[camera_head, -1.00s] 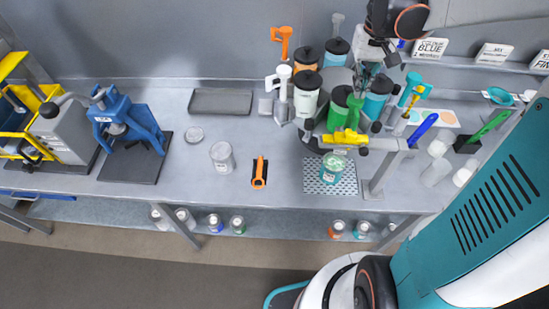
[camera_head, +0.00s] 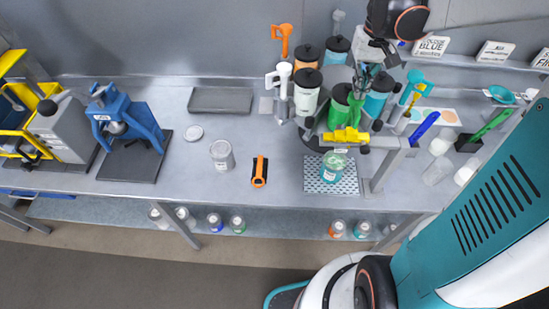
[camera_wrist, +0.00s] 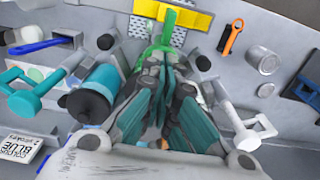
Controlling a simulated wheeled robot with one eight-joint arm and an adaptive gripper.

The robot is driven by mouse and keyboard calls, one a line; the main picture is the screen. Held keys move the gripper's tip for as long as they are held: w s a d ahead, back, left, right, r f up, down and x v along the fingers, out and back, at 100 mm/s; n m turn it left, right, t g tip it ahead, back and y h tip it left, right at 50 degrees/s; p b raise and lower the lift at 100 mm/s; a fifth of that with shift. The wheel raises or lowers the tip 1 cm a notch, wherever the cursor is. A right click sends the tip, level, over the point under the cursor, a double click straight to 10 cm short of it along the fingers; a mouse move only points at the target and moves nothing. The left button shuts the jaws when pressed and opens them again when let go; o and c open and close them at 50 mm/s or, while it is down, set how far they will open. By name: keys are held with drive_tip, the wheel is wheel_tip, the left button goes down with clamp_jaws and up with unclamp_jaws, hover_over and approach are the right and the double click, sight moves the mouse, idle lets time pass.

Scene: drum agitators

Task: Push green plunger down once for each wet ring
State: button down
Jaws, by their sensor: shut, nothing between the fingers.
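The green plunger (camera_head: 355,104) stands upright at the green canister (camera_head: 340,108) in the dispenser cluster, above a yellow bar (camera_head: 347,136). In the wrist view the green plunger (camera_wrist: 168,30) shows just beyond my fingertips, in front of the yellow bar (camera_wrist: 185,14). My gripper (camera_head: 363,84) is shut and empty, pointing down over the green canister; in the wrist view its fingers (camera_wrist: 166,62) come together close to the green part. I cannot tell whether they touch it. I cannot make out wet rings clearly.
A white handle (camera_head: 283,82) and an orange handle (camera_head: 282,38) rise at the left. A blue press (camera_head: 125,122), a grey can (camera_head: 222,155) and an orange tool (camera_head: 260,172) are farther left. The bench front is mostly clear.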

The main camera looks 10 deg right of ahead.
drive_tip(key=shift+s+a+f+b, duration=0.1)
drive_tip(key=shift+s+f+b, duration=0.05)
drive_tip(key=shift+f+b, duration=0.85)
drive_tip(key=shift+f, duration=0.1)
drive_tip(key=shift+p, duration=0.35)
drive_tip(key=shift+r+p, duration=0.9)
drive_tip(key=shift+r, duration=0.8)
drive_tip(key=shift+f, duration=0.3)
